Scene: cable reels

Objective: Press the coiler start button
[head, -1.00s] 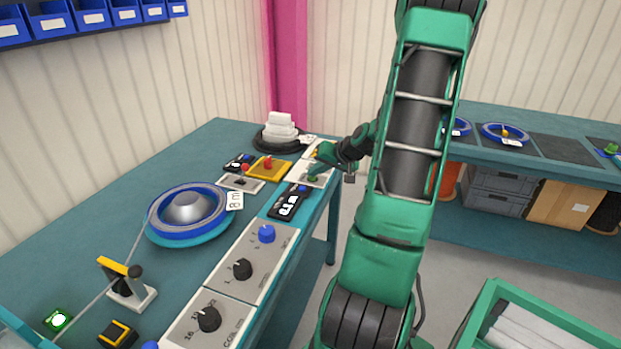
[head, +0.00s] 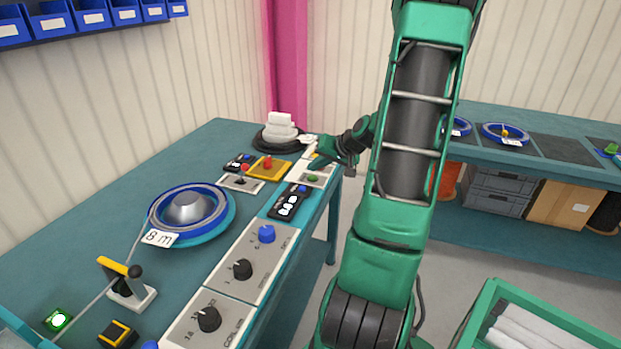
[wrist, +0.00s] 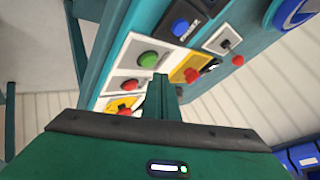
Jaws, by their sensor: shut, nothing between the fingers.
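The green button (head: 313,179) sits on a pale panel at the far right end of the bench; I take it as the coiler start button. It also shows in the wrist view (wrist: 148,60), with a red button (wrist: 131,84) beside it. My gripper (head: 319,161) is shut and empty, above the panel and apart from the green button. In the wrist view its closed fingers (wrist: 162,86) point at the panel beside the buttons. The coiler reel (head: 188,209) is blue with a grey hub and carries an "8 m" tag (head: 160,238) at its front.
A yellow plate with a red button (head: 268,165) and a small lever panel (head: 241,182) lie left of the green button. A black display (head: 288,203) and knobs (head: 242,269) line the front edge. A green crate (head: 487,315) is at lower right.

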